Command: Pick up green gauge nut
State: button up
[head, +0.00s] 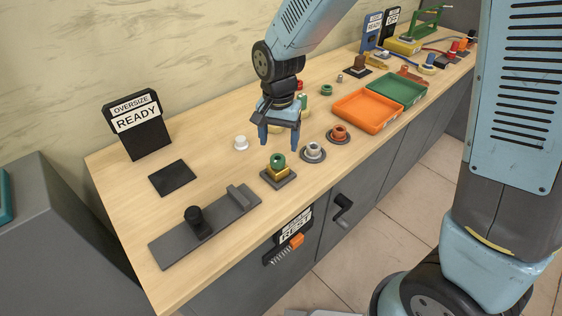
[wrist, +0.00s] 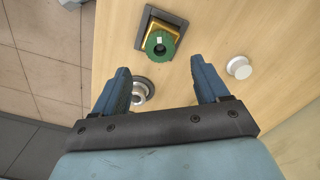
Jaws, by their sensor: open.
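The green gauge nut (head: 277,161) sits on top of a brass-coloured block (head: 276,172) on a dark square base near the front edge of the bench. In the wrist view the green nut (wrist: 160,43) shows as a ring with a pale centre, ahead of the fingertips and between their lines. My gripper (head: 279,138) is open and empty, pointing down, above the bench and apart from the nut. In the wrist view its two blue fingers (wrist: 160,75) stand wide apart.
A grey flanged nut (head: 313,152) and an orange one (head: 338,135) stand right of the green nut. A white cap (head: 241,143) stands to its left. A grey slide fixture (head: 207,226) lies front left. Orange (head: 366,127) and green trays lie right. A black pad (head: 172,178) lies flat.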

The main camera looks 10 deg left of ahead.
aim_at(278, 160)
jog(key=f, duration=0.4)
jog(key=shift+s+a+f, duration=0.15)
jog(key=shift+s+f, duration=0.1)
jog(key=shift+f, duration=0.15)
jog(key=c, duration=1.2)
jog(key=shift+c, duration=0.2)
jog(key=shift+r, duration=0.1)
